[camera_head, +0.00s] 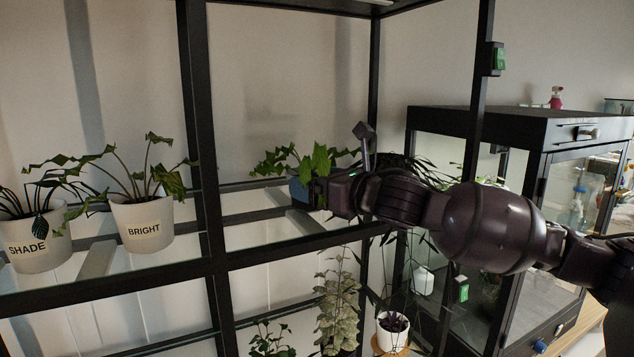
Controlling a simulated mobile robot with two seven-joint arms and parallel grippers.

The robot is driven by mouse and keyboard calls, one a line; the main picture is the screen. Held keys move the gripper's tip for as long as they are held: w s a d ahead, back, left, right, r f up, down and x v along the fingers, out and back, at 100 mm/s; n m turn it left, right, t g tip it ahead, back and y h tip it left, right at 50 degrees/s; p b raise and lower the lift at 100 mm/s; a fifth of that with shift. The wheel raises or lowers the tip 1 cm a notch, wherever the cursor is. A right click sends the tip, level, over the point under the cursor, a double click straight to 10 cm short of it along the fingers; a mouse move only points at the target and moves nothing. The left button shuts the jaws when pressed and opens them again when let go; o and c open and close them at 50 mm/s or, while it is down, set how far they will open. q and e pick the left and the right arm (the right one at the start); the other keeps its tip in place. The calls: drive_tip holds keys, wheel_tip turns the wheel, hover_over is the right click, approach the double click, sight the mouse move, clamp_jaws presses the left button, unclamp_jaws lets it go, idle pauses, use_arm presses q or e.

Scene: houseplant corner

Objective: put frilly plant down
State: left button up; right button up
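A green plant with jagged, frilly-looking leaves (318,160) is on the middle bay of the black shelf rack (210,275). My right gripper (308,190) reaches in from the right at the foot of this plant. A small blue part (298,191) shows at the gripper's tip; I cannot tell whether it is a pot or part of the gripper. The fingers and the plant's base are mostly hidden, so I cannot tell whether the gripper is holding it or whether the plant stands on the shelf. My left gripper is not in view.
White pots marked BRIGHT (143,231) and SHADE (28,250) stand in the left bay. A rack post (200,140) separates the bays. Several plants sit lower, including a white pot (392,332). A black glass cabinet (480,125) stands at right.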

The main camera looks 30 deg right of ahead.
drive_tip(key=shift+f, duration=0.15)
drive_tip(key=o, duration=0.8)
drive_tip(key=shift+s, duration=0.15)
drive_tip(key=shift+b+v, duration=0.6)
drive_tip(key=shift+v, duration=0.95)
drive_tip(key=shift+b+v, duration=0.4)
drive_tip(key=shift+v, duration=0.65)
